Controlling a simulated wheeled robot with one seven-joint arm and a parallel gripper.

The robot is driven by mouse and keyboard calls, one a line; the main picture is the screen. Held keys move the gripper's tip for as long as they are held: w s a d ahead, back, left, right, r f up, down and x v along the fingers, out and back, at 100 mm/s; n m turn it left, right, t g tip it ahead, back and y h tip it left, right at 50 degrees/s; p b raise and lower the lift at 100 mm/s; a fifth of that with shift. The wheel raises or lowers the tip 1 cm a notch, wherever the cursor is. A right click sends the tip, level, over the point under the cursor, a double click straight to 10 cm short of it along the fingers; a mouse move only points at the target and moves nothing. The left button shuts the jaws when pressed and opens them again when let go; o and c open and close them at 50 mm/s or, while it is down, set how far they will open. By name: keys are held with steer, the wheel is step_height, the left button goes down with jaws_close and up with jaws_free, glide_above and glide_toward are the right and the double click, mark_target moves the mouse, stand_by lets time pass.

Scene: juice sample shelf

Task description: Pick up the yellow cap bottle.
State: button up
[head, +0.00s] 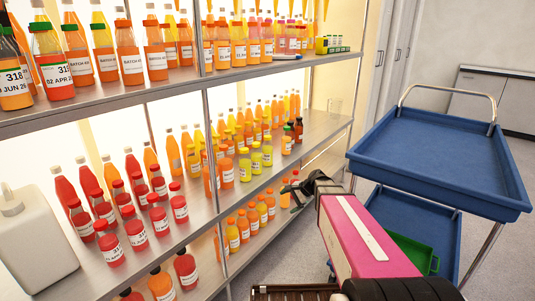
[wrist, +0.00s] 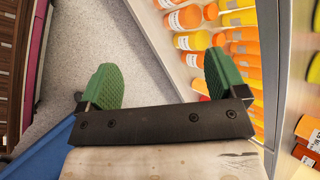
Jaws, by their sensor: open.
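Several small bottles with yellow liquid and yellowish caps stand on the middle shelf in the head view; one is the yellow bottle (head: 256,160) in that row. I cannot tell which one the task means. My gripper (head: 291,194) is in front of the shelf's right part, below the middle shelf's edge. Yellow bottles (wrist: 192,40) lie beyond the right pad in that view, apart from the gripper as far as I can see.
The shelf (head: 120,112) holds many orange, red and yellow bottles on three levels. A white jug (head: 35,245) stands at left. A blue cart (head: 440,150) with a green tray (head: 415,252) on its lower level stands at right, close to my arm. Grey floor lies between.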

steer(key=w+a+r+m+t+y, duration=0.1)
steer(key=w+r+m+y, duration=0.15)
steer(key=w, duration=0.35)
steer(key=w+a+r+m+t+y, duration=0.1)
steer(key=w+r+m+t+y, duration=0.1)
steer(key=w+r+m, duration=0.3)
steer(key=m+t+y, duration=0.3)
steer(key=m, duration=0.3)
glide_toward(272, 152)
steer(key=x, duration=0.7)
steer(key=shift+a, duration=0.15)
steer(key=shift+w+r+x, duration=0.15)
steer(key=shift+x, duration=1.15)
steer(key=shift+w+r+x, duration=0.15)
steer(key=shift+w+x, duration=0.05)
steer(key=shift+x, duration=1.15)
steer(key=c, duration=1.2)
steer(key=shift+o, duration=0.2)
steer(key=shift+r, duration=0.1)
